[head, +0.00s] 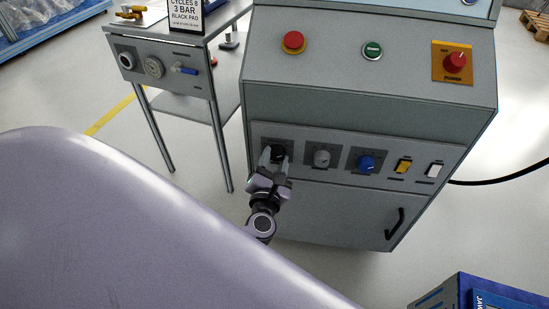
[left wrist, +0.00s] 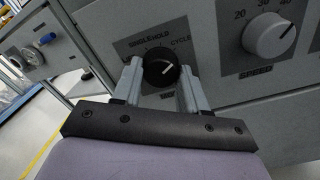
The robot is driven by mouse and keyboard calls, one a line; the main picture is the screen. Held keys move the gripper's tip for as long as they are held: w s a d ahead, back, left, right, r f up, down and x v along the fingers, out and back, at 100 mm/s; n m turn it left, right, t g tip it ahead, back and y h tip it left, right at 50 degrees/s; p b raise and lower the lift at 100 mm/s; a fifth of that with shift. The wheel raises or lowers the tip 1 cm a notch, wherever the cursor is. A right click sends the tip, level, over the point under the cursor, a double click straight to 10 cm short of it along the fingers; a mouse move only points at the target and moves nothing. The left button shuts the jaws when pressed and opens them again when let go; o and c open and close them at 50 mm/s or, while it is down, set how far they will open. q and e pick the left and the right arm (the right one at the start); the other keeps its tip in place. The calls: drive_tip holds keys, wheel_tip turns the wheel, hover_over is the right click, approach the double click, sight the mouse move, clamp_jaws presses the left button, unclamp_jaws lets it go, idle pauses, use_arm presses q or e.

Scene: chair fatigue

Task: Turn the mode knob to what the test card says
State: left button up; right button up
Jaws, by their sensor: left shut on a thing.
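The black mode knob (head: 278,152) sits at the left end of the cabinet's lower panel. My right gripper is not in view.
Right of the knob are a grey knob (head: 322,158), a blue knob (head: 366,162), a yellow switch (head: 403,166) and a white switch (head: 434,170). Above are a red button (head: 293,41), a green button (head: 372,50) and a red power knob (head: 455,62). The side table (head: 195,85) stands left.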

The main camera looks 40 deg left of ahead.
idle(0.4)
use_arm(q)
drive_tip(key=o, duration=1.1)
drive_tip(key=shift+c, duration=0.2)
drive_tip(key=v, duration=0.7)
drive_tip(key=shift+s+d, duration=0.1)
drive_tip(key=shift+d, duration=0.05)
